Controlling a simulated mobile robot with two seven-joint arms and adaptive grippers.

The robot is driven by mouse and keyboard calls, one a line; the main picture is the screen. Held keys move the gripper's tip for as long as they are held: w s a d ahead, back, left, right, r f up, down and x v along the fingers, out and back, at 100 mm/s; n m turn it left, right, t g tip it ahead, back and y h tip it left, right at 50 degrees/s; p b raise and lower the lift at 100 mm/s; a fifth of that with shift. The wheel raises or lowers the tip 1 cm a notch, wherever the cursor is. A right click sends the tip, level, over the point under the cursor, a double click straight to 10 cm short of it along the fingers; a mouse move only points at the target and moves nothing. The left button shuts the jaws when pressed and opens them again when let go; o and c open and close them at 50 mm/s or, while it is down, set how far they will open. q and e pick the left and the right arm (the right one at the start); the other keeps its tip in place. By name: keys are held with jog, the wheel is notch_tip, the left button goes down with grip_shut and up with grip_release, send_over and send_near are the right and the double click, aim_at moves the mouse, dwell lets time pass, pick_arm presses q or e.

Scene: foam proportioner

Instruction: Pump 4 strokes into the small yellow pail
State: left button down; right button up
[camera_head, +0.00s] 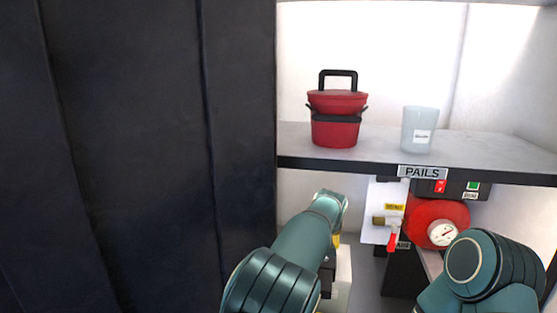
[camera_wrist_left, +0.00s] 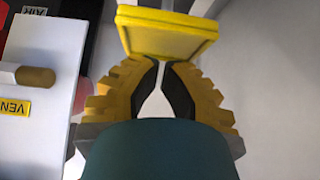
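In the left wrist view a flat yellow block (camera_wrist_left: 168,32) stands just beyond my left gripper (camera_wrist_left: 160,66). I cannot tell if it is a pump handle or the small yellow pail. The gripper's yellow fingers with black pads lean together, leaving a narrow gap at the tips by the block's lower edge. Whether they hold anything is unclear. In the head view my left arm reaches below the shelf, its hand largely hidden beside a white upright part (camera_head: 344,282). My right arm shows at lower right; its fingers are out of view.
The shelf (camera_head: 385,165), labelled PAILS, carries a red lidded pot (camera_head: 335,128) and a pale cup (camera_head: 419,130). Below are a red tank with a gauge (camera_head: 443,233), a red-handled valve (camera_head: 392,236) and a white panel (camera_wrist_left: 40,55). A dark wall (camera_head: 130,150) stands left.

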pick_arm(q)
jog(key=shift+f+b, duration=1.8)
jog(key=shift+f, duration=1.55)
jog(key=shift+r, duration=0.25)
jog(key=shift+r+p, duration=2.55)
jog(key=shift+r, duration=0.75)
jog(key=shift+f, duration=0.15)
